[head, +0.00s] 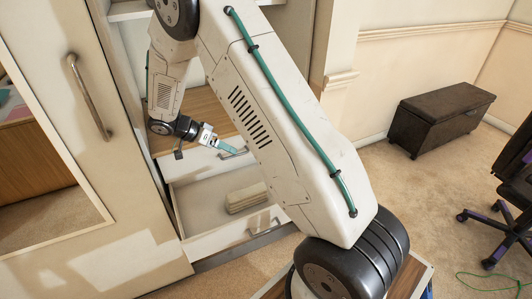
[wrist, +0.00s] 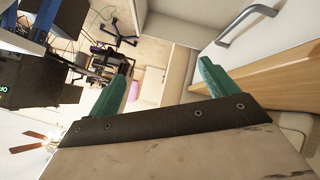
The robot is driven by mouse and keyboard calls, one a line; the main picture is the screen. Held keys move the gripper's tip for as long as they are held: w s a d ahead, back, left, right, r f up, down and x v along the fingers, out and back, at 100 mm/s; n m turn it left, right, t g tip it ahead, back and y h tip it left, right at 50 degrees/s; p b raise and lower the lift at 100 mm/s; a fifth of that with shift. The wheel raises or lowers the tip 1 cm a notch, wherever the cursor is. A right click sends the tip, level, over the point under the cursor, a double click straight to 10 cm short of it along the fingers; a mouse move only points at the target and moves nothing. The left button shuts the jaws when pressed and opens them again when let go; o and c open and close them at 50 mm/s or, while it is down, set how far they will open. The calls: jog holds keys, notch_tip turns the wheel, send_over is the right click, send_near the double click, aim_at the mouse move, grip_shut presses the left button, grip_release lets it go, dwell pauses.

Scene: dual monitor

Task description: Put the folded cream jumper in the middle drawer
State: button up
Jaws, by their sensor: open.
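The folded cream jumper (head: 246,197) lies flat inside an open white drawer (head: 197,205) in the wardrobe, in the head view. My gripper (head: 226,147) is above and behind the jumper, apart from it, near a drawer front with a metal handle (head: 233,155) higher up. In the wrist view the two teal fingers of my gripper (wrist: 165,78) are spread wide with nothing between them. A metal handle on a pale front (wrist: 246,24) is beyond the right finger. The jumper is not visible in the wrist view. My arm hides part of the drawers.
A mirrored wardrobe door (head: 92,95) stands at the left. A wooden shelf (head: 205,107) is above the drawers. A dark chest (head: 438,118) stands by the far wall, and an office chair (head: 505,210) is at the right. Carpet between them is clear.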

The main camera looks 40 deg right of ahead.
jog(key=s+a+r+n+t+y, duration=0.15)
jog(key=s+r+n, duration=0.25)
jog(key=s+r, duration=0.5)
jog(key=s+a+r+n+y, duration=0.25)
jog(key=s+r, duration=0.35)
jog(key=r, duration=0.5)
jog(key=s+a+r+n+t+y, duration=0.2)
jog(key=s+n, duration=0.3)
jog(key=s, duration=0.4)
jog(key=s+a+r+n+t+y, duration=0.2)
jog(key=s+a+n, duration=0.2)
jog(key=s, duration=0.6)
jog(key=shift+a+n+y, duration=0.2)
jog(key=shift+n+y, duration=0.1)
jog(key=shift+n, duration=0.25)
jog(key=shift+r, duration=0.1)
